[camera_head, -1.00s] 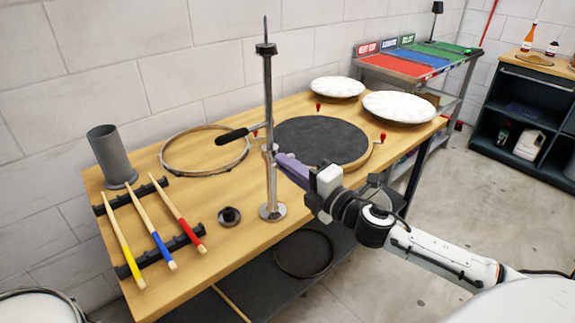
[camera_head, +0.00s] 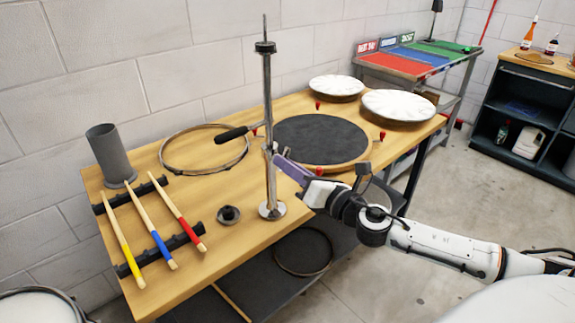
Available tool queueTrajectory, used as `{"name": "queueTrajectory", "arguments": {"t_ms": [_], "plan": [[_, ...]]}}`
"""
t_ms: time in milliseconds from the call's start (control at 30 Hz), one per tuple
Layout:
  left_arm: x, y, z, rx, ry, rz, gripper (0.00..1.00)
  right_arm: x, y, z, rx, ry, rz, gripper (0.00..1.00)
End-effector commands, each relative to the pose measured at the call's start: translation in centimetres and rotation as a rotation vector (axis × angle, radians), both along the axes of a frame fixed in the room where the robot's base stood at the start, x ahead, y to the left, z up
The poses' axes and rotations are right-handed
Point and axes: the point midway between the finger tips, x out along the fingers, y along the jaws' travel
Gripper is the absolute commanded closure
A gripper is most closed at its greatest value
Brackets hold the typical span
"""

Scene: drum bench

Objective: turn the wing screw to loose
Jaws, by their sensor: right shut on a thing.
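A metal stand (camera_head: 268,110) rises upright from a round base (camera_head: 271,210) on the wooden bench. A dark-handled lever (camera_head: 232,135) sticks out to the left from its middle. The wing screw sits on the stand at about that height; it is small and mostly hidden by my gripper. My right gripper (camera_head: 278,157) comes in from the right with its purple fingers at the stand's post, shut on the wing screw. My left gripper is not in view.
A dark round pad (camera_head: 320,140) lies behind my right gripper, with white drum heads (camera_head: 398,106) farther back. A hoop (camera_head: 204,150), a grey cup (camera_head: 111,157), a small dark ring (camera_head: 228,215) and drumsticks on a rack (camera_head: 122,208) stand left of the stand.

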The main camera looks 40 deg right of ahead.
Motion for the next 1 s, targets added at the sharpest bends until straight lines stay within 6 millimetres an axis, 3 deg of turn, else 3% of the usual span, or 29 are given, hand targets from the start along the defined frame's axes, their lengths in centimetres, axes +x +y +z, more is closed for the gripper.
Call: {"name": "queueTrajectory", "arguments": {"t_ms": [333,833,900,967,1000], "plan": [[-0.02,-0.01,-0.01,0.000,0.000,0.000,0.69,-0.02,0.03,-0.14,-0.123,-0.008,0.002,1.00],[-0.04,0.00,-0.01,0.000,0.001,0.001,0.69,-0.03,0.01,-0.17,-0.139,-0.008,0.003,1.00],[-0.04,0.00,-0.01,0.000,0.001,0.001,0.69,-0.03,0.01,-0.17,-0.139,-0.009,0.002,0.83],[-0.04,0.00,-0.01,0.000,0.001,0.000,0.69,-0.03,-0.01,-0.16,-0.139,-0.009,0.002,0.73],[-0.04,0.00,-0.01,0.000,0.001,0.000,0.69,-0.02,-0.01,-0.15,-0.139,-0.008,0.002,0.73]]}}
